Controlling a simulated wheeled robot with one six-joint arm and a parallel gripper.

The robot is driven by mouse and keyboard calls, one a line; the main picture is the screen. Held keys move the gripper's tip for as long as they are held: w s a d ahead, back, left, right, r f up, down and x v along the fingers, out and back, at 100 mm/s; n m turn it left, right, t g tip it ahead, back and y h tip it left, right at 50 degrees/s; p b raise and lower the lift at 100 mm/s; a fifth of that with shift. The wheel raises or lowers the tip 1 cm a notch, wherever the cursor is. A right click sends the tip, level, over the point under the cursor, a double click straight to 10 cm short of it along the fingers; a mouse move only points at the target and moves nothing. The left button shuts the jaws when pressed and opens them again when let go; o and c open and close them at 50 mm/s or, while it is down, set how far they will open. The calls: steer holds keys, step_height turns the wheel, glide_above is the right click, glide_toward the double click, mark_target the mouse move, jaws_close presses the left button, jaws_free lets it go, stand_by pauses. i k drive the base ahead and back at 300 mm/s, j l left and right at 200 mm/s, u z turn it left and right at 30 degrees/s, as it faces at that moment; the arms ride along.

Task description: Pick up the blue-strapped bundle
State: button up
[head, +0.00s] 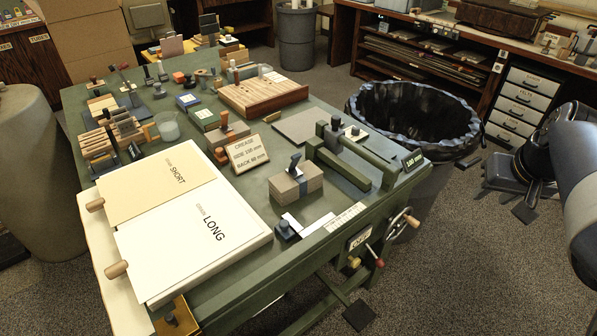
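A grey-brown bundle (313,183) with a dark blue strap around it lies flat on the green bench (262,205), near its front edge and right of the middle. The bundle sits behind a white paper strip and in front of a grey plate. Part of my arm shows at the right edge of the head view, well away from the bench. My gripper's fingertips are not in view.
A green press-like frame (343,168) stands close right of the bundle. A "CREASE" sign (247,154) is behind left, and a small dark block (286,232) is in front. Large "SHORT" and "LONG" boards (190,245) cover the left. A lined bin (415,112) stands behind right.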

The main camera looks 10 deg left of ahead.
mark_target(287, 187)
steer(key=i+u, duration=0.45)
steer(key=i, duration=0.2)
steer(key=u, duration=1.15)
